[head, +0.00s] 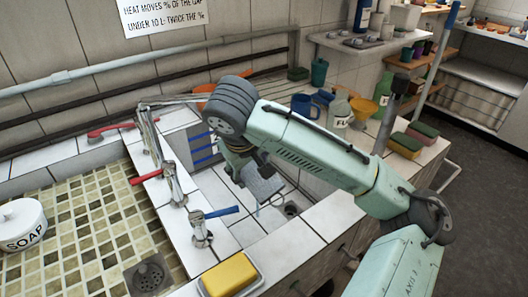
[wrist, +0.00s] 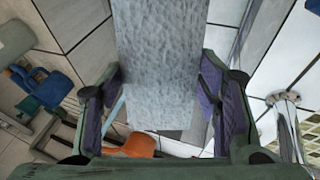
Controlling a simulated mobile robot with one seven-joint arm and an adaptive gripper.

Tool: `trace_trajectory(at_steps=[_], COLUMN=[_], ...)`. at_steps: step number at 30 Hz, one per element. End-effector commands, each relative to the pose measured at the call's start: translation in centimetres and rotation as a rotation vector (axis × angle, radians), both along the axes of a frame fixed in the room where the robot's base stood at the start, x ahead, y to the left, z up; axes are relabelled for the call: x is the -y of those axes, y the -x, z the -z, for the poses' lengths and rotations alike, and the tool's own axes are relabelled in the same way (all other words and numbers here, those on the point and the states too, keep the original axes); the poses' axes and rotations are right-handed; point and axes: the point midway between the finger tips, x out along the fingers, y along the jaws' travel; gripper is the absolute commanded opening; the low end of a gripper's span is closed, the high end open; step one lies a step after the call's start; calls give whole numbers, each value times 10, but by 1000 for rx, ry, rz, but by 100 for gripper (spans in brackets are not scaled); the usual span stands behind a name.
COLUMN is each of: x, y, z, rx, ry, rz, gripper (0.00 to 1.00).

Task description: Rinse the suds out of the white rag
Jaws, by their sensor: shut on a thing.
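The white rag (head: 265,187) looks pale grey-blue and hangs from my gripper (head: 243,168) inside the white-tiled sink basin (head: 214,188), left of the drain (head: 291,209). In the wrist view the rag (wrist: 165,65) is a broad, bumpy-textured sheet between the two purple-padded fingers of my gripper (wrist: 160,98), which is shut on it. A thin light-blue loop shows by the rag's lower edge. I cannot tell whether suds are on it. A blue-handled tap (head: 203,228) and a red-handled tap (head: 172,183) stand on the basin's left edge. I see no clear water stream.
A yellow sponge (head: 229,275) lies on the front ledge. A mosaic basin (head: 85,215) with a soap pot (head: 22,224) is at left. Sponges (head: 405,146) lie at right.

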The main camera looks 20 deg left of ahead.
Motion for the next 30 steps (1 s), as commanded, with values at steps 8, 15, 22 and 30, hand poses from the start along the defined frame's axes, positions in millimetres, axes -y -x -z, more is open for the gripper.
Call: trace_trajectory(at_steps=[8,15,22,30], x=[0,0,1,1], y=[0,15,33,49], z=[-1,-17,-32,-40], rx=[0,1,1,1], ry=[0,0,1,0], rz=[0,-1,-1,-1], gripper=[30,30,30,30])
